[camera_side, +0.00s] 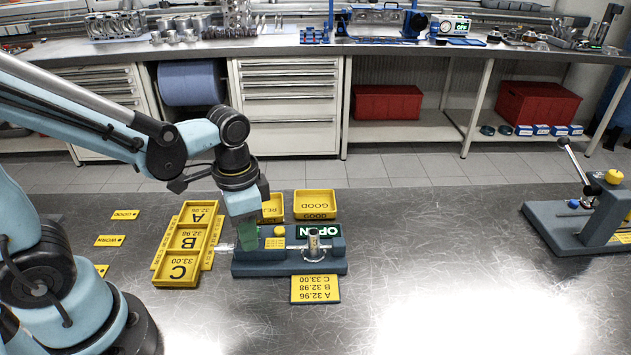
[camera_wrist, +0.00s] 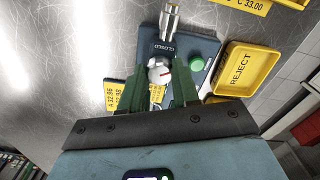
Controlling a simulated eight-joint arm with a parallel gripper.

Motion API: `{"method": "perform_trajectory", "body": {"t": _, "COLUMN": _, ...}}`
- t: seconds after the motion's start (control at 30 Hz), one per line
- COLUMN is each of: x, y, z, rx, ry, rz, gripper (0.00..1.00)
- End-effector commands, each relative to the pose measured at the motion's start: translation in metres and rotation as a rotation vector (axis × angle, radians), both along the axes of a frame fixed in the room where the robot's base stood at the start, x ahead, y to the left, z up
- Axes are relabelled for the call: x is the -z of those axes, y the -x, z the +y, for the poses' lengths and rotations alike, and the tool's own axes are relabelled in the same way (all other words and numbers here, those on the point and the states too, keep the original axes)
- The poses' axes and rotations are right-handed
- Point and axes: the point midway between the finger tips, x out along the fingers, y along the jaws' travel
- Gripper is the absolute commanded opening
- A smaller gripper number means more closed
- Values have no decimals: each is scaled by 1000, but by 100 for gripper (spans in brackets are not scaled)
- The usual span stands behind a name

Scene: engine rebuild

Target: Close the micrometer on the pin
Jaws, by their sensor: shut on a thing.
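The micrometer stand is a dark grey block (camera_side: 325,267) on the bench, with a green and white OPEN sign (camera_side: 319,231) at its back. The silver pin (camera_side: 314,243) stands upright at its right part; in the wrist view a silver cylinder (camera_wrist: 170,18) shows at the top, beyond a CLOSED label (camera_wrist: 166,48). My gripper (camera_side: 249,238) is low at the stand's left end. In the wrist view its green fingers (camera_wrist: 157,80) are shut on the round white-silver knob with a red mark (camera_wrist: 159,71). The measuring gap is not clear.
A yellow A/B/C tray (camera_side: 187,240) lies left of the stand. REJECT (camera_wrist: 237,70) and GOOD (camera_side: 315,204) trays stand behind it. A yellow size card (camera_side: 315,289) lies in front. Another grey fixture (camera_side: 565,228) stands far right, with clear bench between.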

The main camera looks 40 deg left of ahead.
Motion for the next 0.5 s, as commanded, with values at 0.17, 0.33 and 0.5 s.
{"method": "perform_trajectory", "body": {"t": 0.17, "x": 0, "y": -1, "z": 0, "rx": -166, "ry": 2, "rz": -2, "gripper": 0}}
{"method": "perform_trajectory", "body": {"t": 0.33, "x": 0, "y": -1, "z": 0, "rx": -327, "ry": 3, "rz": -3, "gripper": 0}}
{"method": "perform_trajectory", "body": {"t": 0.5, "x": 0, "y": -1, "z": 0, "rx": -489, "ry": 3, "rz": -3, "gripper": 0}}
